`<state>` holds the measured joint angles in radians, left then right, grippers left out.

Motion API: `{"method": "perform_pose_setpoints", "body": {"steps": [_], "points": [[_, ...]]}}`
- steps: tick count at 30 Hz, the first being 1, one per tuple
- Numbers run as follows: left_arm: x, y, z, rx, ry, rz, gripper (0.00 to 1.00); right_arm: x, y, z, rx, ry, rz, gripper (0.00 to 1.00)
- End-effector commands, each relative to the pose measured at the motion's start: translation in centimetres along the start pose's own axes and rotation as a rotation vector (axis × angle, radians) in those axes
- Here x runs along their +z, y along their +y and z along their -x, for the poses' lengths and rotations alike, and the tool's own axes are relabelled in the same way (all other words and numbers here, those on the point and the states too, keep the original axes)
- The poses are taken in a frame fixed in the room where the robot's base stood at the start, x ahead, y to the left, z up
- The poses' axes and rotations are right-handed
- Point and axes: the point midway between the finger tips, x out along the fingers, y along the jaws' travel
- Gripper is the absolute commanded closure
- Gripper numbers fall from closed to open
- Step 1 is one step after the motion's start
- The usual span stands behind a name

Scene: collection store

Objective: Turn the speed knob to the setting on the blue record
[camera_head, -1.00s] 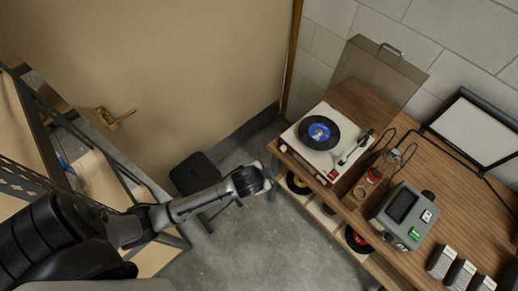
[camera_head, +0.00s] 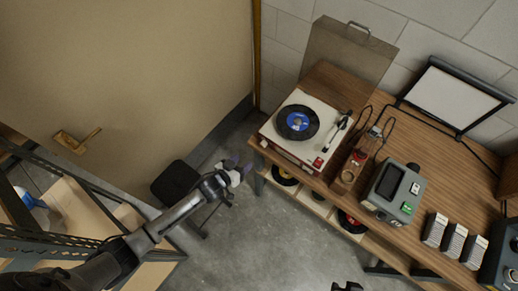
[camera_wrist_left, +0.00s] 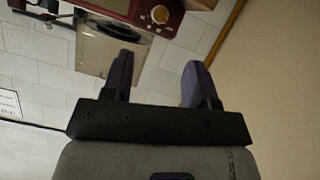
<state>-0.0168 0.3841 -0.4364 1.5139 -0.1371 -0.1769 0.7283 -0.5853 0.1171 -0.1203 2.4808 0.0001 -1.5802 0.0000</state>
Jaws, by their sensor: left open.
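In the left wrist view, a dark red-brown body with a round pale, orange-centred part (camera_wrist_left: 160,14), perhaps the speed knob, shows at the top. My left gripper (camera_head: 238,168) is open and empty, apart from and left of the player; its purple fingers (camera_wrist_left: 160,82) show in the wrist view.
The raised clear lid (camera_head: 346,50) stands behind the player. A wooden holder (camera_head: 350,170) and a grey device with a screen (camera_head: 392,190) stand to its right. A black stool (camera_head: 175,183) is below my left arm. A dark part shows at the bottom edge, unclear what.

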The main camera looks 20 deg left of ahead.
Motion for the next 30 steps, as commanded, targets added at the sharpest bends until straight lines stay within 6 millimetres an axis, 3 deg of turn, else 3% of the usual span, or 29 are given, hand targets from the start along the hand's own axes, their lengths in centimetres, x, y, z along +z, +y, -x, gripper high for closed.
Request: {"method": "perform_pose_setpoints", "body": {"steps": [3,15,22,30], "points": [[0.6,-0.1,-2.4,0.001,0.003,-0.003,0.47,0.6,0.0,-2.3,0.003,0.002,0.002,0.57],[0.5,-0.1,-8.9,0.000,0.001,-0.003,0.47,2.1,0.0,-7.2,0.006,0.003,0.006,0.57],[0.3,-0.1,-11.0,-0.001,0.000,-0.003,0.47,2.6,-0.1,-8.8,0.005,0.004,0.005,0.57],[0.1,0.0,-11.9,-0.001,-0.001,-0.003,0.47,2.7,-0.2,-9.3,0.002,0.004,0.001,0.57]]}}
